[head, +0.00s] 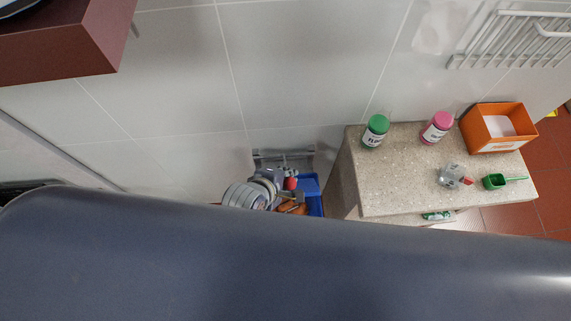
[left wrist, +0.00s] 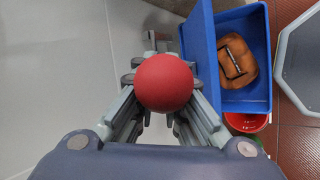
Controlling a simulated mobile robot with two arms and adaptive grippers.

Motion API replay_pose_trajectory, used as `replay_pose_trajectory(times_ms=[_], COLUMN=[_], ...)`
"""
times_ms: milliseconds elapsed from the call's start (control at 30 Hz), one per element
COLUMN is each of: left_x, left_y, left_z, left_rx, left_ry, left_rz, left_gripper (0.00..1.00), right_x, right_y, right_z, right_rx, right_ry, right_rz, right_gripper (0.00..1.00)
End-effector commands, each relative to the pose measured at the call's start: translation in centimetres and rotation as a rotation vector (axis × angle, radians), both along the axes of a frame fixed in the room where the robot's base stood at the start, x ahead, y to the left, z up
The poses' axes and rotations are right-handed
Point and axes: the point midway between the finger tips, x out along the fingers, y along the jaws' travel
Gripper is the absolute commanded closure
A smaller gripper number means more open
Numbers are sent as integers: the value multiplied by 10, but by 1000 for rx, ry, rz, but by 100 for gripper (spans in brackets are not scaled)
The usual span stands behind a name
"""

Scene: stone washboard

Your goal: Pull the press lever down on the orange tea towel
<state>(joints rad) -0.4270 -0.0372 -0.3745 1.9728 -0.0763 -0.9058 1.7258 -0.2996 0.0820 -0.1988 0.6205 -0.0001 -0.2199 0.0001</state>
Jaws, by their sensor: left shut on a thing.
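A round red knob (left wrist: 164,82), which looks like the end of the press lever, sits between the fingers of my left gripper (left wrist: 163,100) in the left wrist view. My left gripper is shut on it. In the head view the red knob (head: 291,184) shows beside my left gripper (head: 281,178), low by the wall. The orange tea towel (left wrist: 238,62) lies bunched in a blue container (left wrist: 262,100) to the right of the knob, with a dark frame-like mark on it. The knob and fingers hide the lever's shaft. My right gripper is not in view.
A stone counter (head: 410,185) stands to the right, with a green-lidded jar (head: 375,131), a pink-lidded jar (head: 437,128), an orange box (head: 478,131) and a green scoop (head: 495,181). A tiled wall (head: 180,70) is behind. A red bucket (left wrist: 247,122) is below the blue container.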

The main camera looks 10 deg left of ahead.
Motion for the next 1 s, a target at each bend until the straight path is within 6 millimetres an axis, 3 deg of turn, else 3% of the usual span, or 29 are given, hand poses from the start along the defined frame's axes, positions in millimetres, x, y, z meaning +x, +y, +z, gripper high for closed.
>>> replay_pose_trajectory(times_ms=[600,700,1000], left_x=[-7,-7,-7], left_y=[-1,-1,-2], left_z=[-6,-6,-6], left_rx=[5,6,6], left_ry=[-31,-30,-30], left_rz=[1,0,0], left_gripper=[100,72,70], right_x=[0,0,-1], right_y=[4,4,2], right_z=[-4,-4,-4], right_rx=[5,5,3], right_ry=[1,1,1], right_rz=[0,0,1], right_gripper=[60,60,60])
